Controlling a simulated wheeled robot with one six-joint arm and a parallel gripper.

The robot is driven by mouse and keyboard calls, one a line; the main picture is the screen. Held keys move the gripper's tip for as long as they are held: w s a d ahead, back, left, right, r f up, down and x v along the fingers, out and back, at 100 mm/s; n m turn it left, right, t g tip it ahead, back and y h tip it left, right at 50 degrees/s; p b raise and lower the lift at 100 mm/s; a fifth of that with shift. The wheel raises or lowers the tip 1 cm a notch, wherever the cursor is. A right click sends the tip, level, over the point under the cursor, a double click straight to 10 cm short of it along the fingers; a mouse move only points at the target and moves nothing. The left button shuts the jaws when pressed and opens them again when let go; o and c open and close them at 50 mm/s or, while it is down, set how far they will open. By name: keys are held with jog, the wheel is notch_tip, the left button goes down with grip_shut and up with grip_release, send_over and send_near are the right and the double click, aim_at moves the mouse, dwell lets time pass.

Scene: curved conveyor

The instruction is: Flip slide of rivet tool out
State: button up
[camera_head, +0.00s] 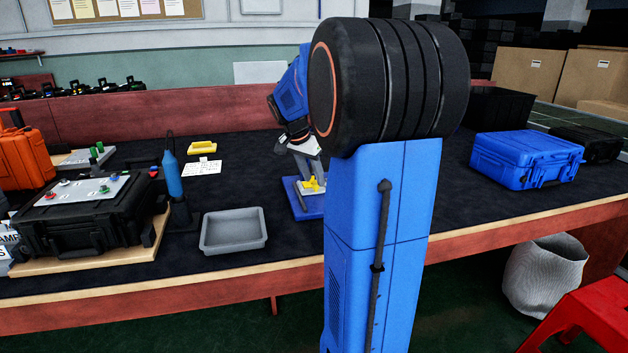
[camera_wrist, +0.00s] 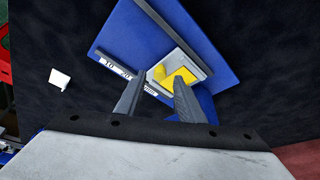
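A blue plate (camera_head: 304,208) lies on the dark table mat, partly hidden by my arm. In the wrist view the blue plate (camera_wrist: 140,35) carries a dark grey rail (camera_wrist: 110,62), a white numbered scale (camera_wrist: 118,72) and a pale block (camera_wrist: 192,62) with yellow parts (camera_wrist: 183,76). I cannot tell for certain which piece is the slide. My gripper (camera_wrist: 158,80) is over this plate, its two fingers apart, with a bit of yellow between their tips. Contact cannot be made out. An upright blue-handled tool (camera_head: 172,176) stands at the left, away from my gripper.
A grey tray (camera_head: 233,231) stands left of the plate. A black case (camera_head: 85,220) with a panel on top and an orange case (camera_head: 24,155) are further left. A blue case (camera_head: 525,160) is at the right. A yellow piece (camera_head: 202,148) lies behind a white paper (camera_head: 201,167).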

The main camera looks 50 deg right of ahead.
jog(key=shift+x, duration=0.85)
grip_shut()
jog(key=s+a, duration=0.1)
jog(key=s, duration=0.1)
jog(key=s+a, duration=0.2)
jog(key=s, duration=0.1)
jog(key=s+a, duration=0.1)
jog(key=s, duration=0.1)
jog(key=shift+s+a+r, duration=0.1)
jog(key=shift+s+a, duration=0.4)
jog(key=shift+s, duration=0.1)
grip_release()
jog(key=shift+s+a, duration=0.1)
jog(key=v, duration=1.7)
jog(key=shift+r, duration=0.15)
